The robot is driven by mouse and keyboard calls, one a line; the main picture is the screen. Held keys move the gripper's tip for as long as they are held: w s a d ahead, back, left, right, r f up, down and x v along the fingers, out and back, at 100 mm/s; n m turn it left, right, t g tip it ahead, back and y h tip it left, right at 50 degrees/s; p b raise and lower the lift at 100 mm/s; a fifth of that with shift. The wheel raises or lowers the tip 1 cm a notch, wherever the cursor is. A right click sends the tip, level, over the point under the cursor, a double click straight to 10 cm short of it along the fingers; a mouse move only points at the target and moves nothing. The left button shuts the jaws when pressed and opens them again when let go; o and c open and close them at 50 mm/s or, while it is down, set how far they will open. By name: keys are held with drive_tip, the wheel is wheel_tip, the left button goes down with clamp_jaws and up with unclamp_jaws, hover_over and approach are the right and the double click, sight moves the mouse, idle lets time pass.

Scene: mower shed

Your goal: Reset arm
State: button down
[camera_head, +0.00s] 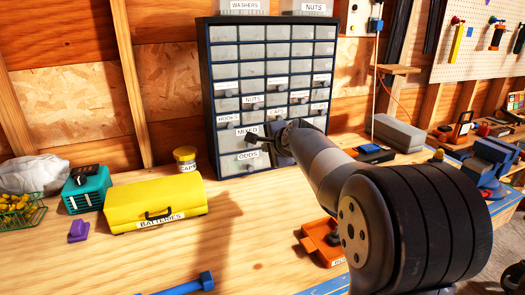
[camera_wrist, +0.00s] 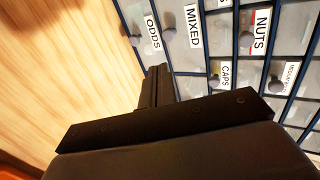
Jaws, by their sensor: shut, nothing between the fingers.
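My arm reaches from the lower right of the head view toward the drawer cabinet (camera_head: 204,95). My gripper (camera_head: 252,140) is in front of the lower drawers, near the labels MIXED and ODDS. In the wrist view my gripper (camera_wrist: 160,72) has its dark fingers together with nothing between them. The fingertips point toward the cabinet (camera_wrist: 187,85), close to the ODDS and MIXED drawers. I cannot tell whether they touch the cabinet front.
A yellow BATTERIES box (camera_head: 125,205), a CAPS jar (camera_head: 186,160) and a teal box (camera_head: 87,190) stand left on the wooden bench (camera_head: 150,262). An orange tray (camera_head: 318,243) lies under my arm. A blue vise (camera_head: 490,160) is at right. The bench's front middle is mostly clear.

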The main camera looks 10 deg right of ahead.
drive_tip(key=shift+v, duration=1.45)
drive_tip(key=shift+w+f, duration=0.1)
